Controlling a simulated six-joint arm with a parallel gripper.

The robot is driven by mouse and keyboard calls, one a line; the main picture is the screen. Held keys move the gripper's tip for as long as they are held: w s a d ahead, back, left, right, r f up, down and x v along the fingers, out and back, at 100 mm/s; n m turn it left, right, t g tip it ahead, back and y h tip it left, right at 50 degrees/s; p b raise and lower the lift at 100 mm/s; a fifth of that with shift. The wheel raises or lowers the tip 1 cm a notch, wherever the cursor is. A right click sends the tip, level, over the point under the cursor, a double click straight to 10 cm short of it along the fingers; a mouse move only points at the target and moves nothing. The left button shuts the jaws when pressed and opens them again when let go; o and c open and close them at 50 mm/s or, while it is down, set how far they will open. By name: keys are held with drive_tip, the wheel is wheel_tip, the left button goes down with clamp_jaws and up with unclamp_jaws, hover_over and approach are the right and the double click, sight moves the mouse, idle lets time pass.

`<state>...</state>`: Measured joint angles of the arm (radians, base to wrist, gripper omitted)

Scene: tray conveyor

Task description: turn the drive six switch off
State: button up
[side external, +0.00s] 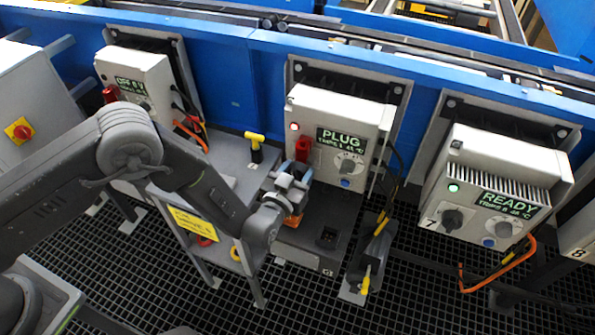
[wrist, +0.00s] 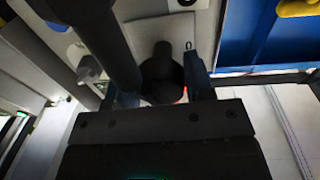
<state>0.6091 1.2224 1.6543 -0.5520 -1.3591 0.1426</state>
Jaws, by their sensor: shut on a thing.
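The middle grey drive box (side external: 330,110) has a display reading PLUG, a lit red lamp and a blue button; I take it for drive six. A red upright part (side external: 303,148) stands at its lower left, where the box marked 7 has its black switch. My gripper (side external: 296,170) is at that spot, its blue-grey fingers pointing at the panel. In the wrist view the fingers are closed on both sides of a dark round knob-like switch (wrist: 162,77) with a short stub. A thick dark bar crosses beside it. The switch's pointer position cannot be read.
A box reading READY (side external: 500,185), with black switch 7 (side external: 452,218), stands at the right. Another box (side external: 135,75) is at the left. A yellow T-handle (side external: 254,138) stands on the grey cabinet left of my gripper. Black cables (side external: 395,175) hang right of the middle box.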

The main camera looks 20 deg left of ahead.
idle(0.3)
drive_tip(key=o, duration=0.9)
drive_tip(key=shift+s, duration=0.15)
drive_tip(key=s, duration=1.3)
drive_tip(key=shift+s+a, duration=0.3)
drive_tip(key=shift+a, duration=0.15)
drive_tip(key=shift+f, duration=0.15)
